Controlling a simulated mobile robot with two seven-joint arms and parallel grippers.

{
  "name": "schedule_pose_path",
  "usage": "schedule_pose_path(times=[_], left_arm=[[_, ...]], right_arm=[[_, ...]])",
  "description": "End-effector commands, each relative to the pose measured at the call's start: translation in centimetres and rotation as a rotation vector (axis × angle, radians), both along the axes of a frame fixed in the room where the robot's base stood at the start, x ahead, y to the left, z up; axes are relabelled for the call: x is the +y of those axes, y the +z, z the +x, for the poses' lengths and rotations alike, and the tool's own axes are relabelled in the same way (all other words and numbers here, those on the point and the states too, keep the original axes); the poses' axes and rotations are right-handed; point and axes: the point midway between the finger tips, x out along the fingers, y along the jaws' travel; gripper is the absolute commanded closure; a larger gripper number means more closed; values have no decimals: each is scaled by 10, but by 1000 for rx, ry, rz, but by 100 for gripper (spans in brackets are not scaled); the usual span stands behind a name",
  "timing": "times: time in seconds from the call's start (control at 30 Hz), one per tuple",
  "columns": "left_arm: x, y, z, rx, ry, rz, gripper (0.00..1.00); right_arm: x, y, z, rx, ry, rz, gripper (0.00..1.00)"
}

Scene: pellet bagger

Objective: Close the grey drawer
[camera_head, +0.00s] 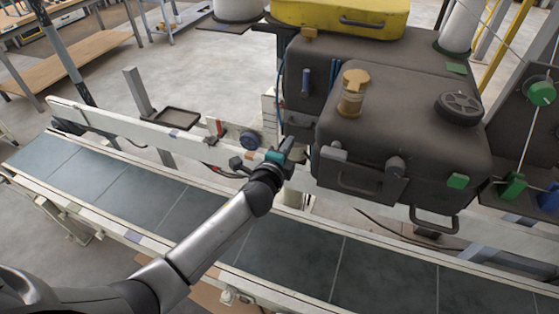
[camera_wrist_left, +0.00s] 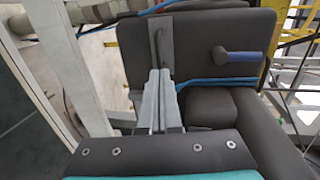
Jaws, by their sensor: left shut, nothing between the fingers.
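A dark grey machine body (camera_head: 400,130) stands behind the conveyor. Its lower front has a grey drawer-like panel (camera_head: 357,180) with a bar handle; I cannot tell how far it is out. A second bar handle (camera_head: 435,220) juts out lower at the right. My left gripper (camera_head: 287,146) is left of this front, above the conveyor's back rail, apart from the panel. In the left wrist view its fingers (camera_wrist_left: 160,76) are together and empty, in front of a dark grey face with a grey strip and handle (camera_wrist_left: 160,45). Contact there is unclear. My right gripper is out of view.
A conveyor (camera_head: 130,190) with pale rails crosses the front. A blue handle (camera_head: 305,80) is on the machine's left side, also in the left wrist view (camera_wrist_left: 238,55). A yellow lid (camera_head: 340,16) is on top; green and blue knobs are at right.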

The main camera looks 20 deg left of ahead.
Motion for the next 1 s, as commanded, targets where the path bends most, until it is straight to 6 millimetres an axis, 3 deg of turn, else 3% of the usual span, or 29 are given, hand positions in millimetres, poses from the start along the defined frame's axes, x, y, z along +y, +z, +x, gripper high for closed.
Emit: schedule_pose_path(times=[0.07, 0.3, 0.5, 0.77, 0.87, 0.97, 1.0], left_arm=[[1, 3, -14, 1, 1, 1, 100], [1, 10, -49, 2, 1, 1, 100], [1, 13, -66, 1, 1, 2, 100], [2, 14, -70, 2, 2, 1, 100], [3, -2, -72, 28, 9, -16, 100], [9, -46, -80, 104, 33, -69, 100], [12, -71, -85, 147, 49, -100, 100]], right_arm=[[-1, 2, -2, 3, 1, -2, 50], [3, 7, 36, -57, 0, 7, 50], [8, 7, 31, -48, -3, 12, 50], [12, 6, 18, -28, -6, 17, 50], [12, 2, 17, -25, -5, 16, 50], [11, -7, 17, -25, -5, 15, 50], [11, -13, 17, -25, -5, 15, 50]])
